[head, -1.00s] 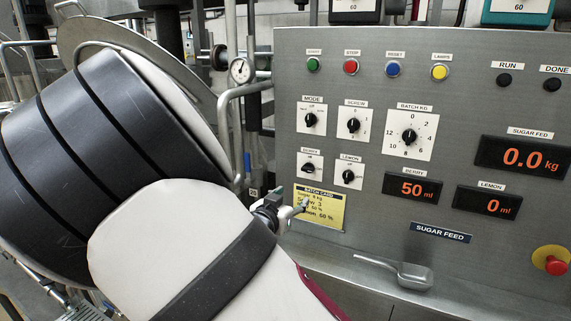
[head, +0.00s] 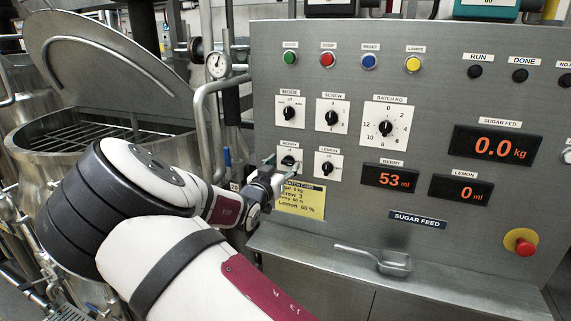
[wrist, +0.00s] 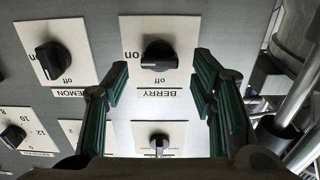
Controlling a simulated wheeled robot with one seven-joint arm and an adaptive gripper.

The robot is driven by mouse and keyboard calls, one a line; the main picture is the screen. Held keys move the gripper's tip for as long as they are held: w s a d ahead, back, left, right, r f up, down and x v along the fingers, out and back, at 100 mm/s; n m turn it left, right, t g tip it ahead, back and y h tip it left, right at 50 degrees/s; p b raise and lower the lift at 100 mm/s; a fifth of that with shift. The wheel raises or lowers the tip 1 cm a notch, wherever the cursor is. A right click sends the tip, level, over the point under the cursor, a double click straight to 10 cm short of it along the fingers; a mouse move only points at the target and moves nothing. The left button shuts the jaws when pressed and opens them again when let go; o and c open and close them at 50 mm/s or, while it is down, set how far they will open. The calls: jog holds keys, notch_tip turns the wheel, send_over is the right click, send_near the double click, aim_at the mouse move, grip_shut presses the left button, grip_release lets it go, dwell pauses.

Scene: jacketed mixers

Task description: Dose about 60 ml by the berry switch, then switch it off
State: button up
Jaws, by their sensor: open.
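The berry switch (head: 289,161) is a black knob on a white plate at the panel's lower left. In the wrist view the berry knob (wrist: 158,55) lies crosswise, in line with the "on" mark. The berry display (head: 388,178) reads 53 ml. My gripper (head: 272,177) is at the panel in front of the berry plate, partly hiding it. In the wrist view my gripper (wrist: 162,85) is open, its green-padded fingers on either side of the berry plate's label side. The knob lies between and beyond the fingertips, and neither finger appears to touch it.
The lemon switch (head: 327,168) is close on the right, its display (head: 461,188) at 0 ml. The mode (head: 289,112) and screw (head: 332,117) knobs sit above. A yellow batch card (head: 300,199) is below; a scoop (head: 375,259) rests on the ledge.

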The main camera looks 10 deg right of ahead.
aim_at(288, 162)
jog(key=shift+x, duration=1.15)
jog(key=c, duration=1.2)
jog(key=shift+o, duration=0.3)
